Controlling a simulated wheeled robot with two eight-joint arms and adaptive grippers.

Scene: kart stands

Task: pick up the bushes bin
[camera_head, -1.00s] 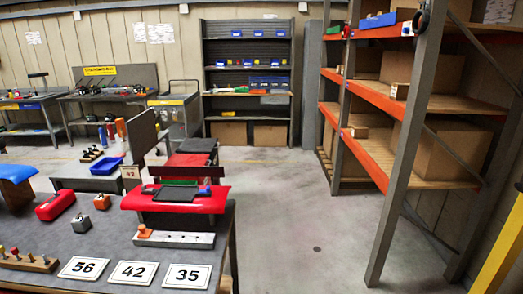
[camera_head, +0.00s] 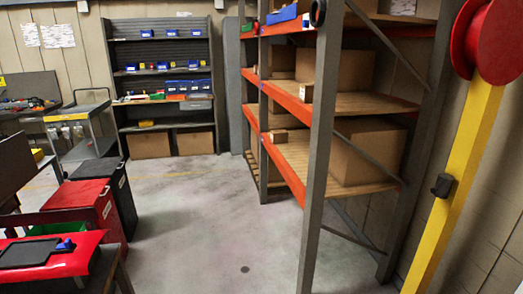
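No label that reads bushes can be made out, so I cannot tell which bin is the bushes bin. Several small blue bins (camera_head: 188,88) stand on the dark shelf unit (camera_head: 117,80) against the back wall. A larger blue bin (camera_head: 282,15) sits high on the orange and grey rack (camera_head: 322,110). A small blue item (camera_head: 65,245) lies by a black tray (camera_head: 28,252) on a red surface at the lower left. Neither of my grippers shows in the head view.
A red box (camera_head: 85,205) and a black box (camera_head: 110,175) stand at the left. A grey cart (camera_head: 80,115) is behind them. A yellow post (camera_head: 458,180) with a red reel (camera_head: 490,45) stands at the right. The concrete floor (camera_head: 200,215) between is clear.

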